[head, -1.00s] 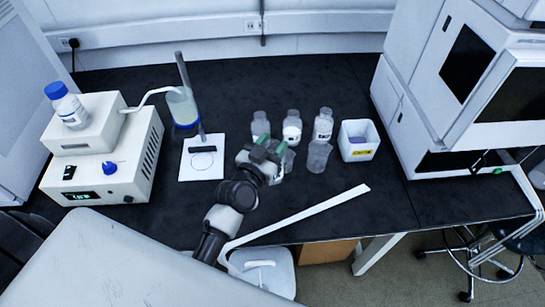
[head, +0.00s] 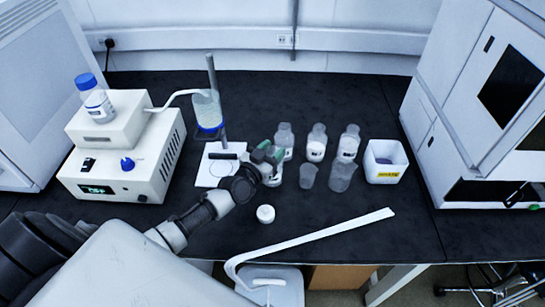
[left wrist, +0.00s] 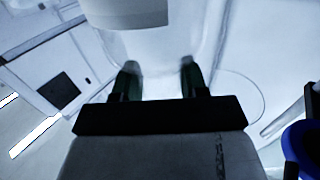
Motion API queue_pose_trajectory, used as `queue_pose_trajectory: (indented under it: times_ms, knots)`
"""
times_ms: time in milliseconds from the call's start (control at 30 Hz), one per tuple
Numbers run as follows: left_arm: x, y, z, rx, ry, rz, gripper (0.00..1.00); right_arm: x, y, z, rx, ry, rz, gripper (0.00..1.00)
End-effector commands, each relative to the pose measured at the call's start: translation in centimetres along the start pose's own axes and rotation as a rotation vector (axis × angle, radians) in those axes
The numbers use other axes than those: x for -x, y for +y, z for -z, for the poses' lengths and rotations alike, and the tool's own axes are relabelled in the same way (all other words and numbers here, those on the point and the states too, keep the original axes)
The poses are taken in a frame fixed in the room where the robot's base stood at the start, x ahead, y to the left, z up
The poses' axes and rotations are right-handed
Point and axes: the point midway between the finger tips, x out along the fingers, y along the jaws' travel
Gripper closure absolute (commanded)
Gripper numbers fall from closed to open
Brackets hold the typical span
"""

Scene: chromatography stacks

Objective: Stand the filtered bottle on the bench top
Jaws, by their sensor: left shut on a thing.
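My left gripper (head: 266,154) is shut on a clear bottle (head: 273,178), just right of the white plate. In the left wrist view the bottle (left wrist: 155,55) shows as a see-through body with a white label between the two fingers (left wrist: 158,85). Its lower part is small and partly covered by the gripper in the head view, so I cannot tell whether its base touches the black bench top (head: 330,215). I cannot tell for certain that it is the filtered bottle. My right gripper is not in view.
A white cap (head: 265,214) lies in front. A stand with a blue-ringed vessel (head: 207,110) and a white pump box (head: 125,160) are left.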

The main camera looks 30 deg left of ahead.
Motion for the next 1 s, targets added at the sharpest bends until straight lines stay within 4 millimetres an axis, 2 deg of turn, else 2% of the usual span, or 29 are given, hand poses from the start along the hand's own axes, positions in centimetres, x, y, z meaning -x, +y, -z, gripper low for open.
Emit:
queue_pose_trajectory:
  times_ms: [100,500,533,667,700,1000]
  knots:
    - [-0.1,0.0,-1.2,-0.001,0.005,0.000,1.00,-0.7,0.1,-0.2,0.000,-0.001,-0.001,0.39]
    - [-0.1,0.0,-1.7,0.000,0.005,0.001,1.00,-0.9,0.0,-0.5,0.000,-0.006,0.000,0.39]
    - [0.0,0.0,-1.8,0.000,0.003,0.000,0.55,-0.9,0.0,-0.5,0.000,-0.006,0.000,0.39]
    - [0.0,0.0,-1.7,0.000,0.002,0.000,0.35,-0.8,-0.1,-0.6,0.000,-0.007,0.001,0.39]
    - [0.0,0.0,-1.7,0.000,0.002,0.000,0.31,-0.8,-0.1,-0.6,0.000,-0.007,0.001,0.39]
    - [0.0,0.0,-1.3,0.001,0.003,0.000,0.31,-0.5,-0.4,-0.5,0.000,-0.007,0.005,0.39]
